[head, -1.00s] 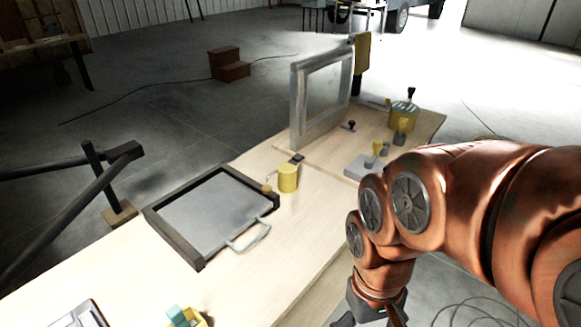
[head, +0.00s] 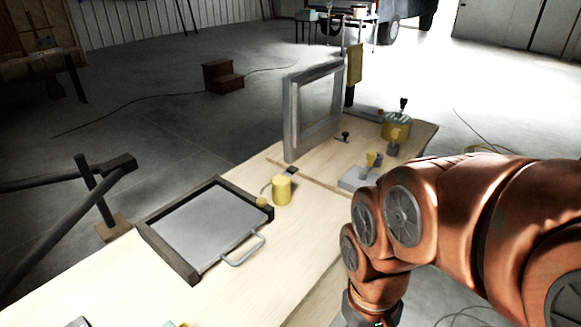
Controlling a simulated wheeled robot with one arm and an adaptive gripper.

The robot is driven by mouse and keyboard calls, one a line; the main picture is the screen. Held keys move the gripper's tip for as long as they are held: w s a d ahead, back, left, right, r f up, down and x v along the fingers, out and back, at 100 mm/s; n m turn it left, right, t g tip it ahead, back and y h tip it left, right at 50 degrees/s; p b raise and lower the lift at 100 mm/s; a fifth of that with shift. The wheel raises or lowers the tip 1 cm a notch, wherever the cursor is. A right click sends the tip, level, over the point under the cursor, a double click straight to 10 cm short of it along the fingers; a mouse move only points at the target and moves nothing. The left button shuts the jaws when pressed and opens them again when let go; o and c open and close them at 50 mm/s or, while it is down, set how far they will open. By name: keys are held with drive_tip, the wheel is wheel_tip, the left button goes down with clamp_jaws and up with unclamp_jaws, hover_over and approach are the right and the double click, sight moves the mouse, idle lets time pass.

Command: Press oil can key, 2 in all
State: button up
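A small yellow can (head: 282,190) with a thin spout or lever at its left stands on the wooden bench beside a dark-framed tray. A larger yellow pot (head: 397,126) with a dark knob on top stands at the far right end. I cannot tell which of these is the oil can, and no key is clearly visible. My arm comes in from the right, and my gripper (head: 368,314) hangs at the bottom edge by the bench's near side, apart from both. Its fingers are cut off by the frame.
The bench (head: 290,248) also bears the tray (head: 185,272) with a wire handle, an upright grey frame (head: 290,120) and a grey block (head: 355,180) with small yellow parts. A black post with arms (head: 92,190) stands at left.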

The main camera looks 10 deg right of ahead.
clamp_jaws()
idle(1.4)
